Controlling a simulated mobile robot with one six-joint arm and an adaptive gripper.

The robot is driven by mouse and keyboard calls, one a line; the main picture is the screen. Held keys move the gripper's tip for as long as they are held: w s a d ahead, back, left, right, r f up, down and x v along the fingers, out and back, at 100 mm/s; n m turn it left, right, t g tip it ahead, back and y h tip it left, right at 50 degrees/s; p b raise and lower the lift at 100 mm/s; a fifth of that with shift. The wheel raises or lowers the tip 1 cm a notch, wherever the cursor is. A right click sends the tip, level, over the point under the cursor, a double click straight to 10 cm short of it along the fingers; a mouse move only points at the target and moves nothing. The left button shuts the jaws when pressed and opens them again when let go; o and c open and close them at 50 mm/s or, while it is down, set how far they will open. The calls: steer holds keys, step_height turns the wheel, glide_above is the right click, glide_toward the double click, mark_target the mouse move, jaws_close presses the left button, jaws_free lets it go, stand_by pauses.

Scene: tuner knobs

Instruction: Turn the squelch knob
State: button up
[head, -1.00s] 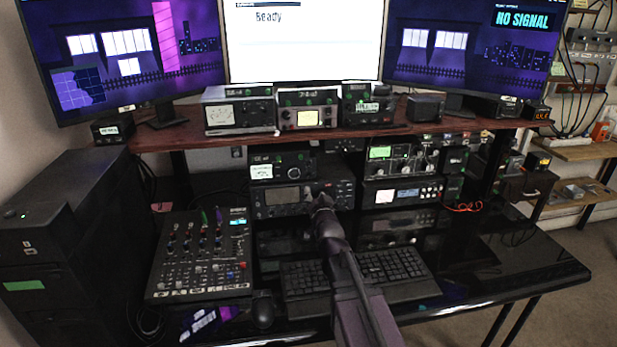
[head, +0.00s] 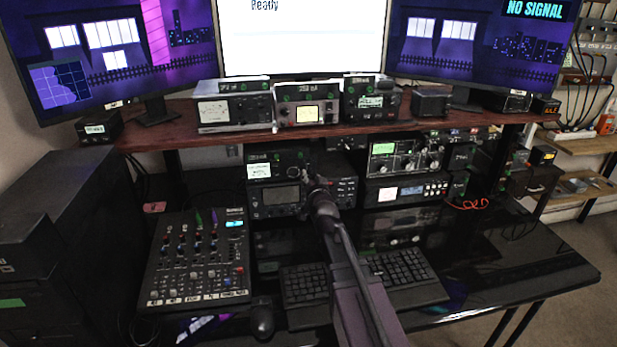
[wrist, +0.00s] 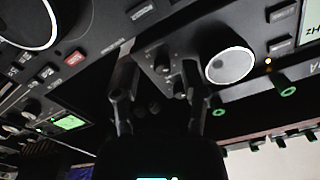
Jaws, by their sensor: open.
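In the head view my arm reaches over the keyboard to the dark radio (head: 272,199) on the desk, with my gripper (head: 318,186) at its right half. In the wrist view my gripper (wrist: 158,78) is open, its two dark fingers close to a radio's front panel. A small dark knob (wrist: 162,68) shows between the fingers. Another small knob (wrist: 179,91) lies just below it. Nothing is visibly gripped. A large dial with a pale rim (wrist: 228,66) is right of the right finger. I cannot read which control is labelled squelch.
Another large dial (wrist: 30,22) and several buttons crowd the panel. The mixer (head: 198,260) stands on the desk's left, the keyboard (head: 410,275) below my arm. More radios line the shelf (head: 165,135) above. The desk's right end (head: 540,270) is clear.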

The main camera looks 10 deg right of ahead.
steer(key=shift+a, duration=0.15)
jaws_close()
steer(key=m, duration=0.5)
stand_by(0.4)
jaws_free()
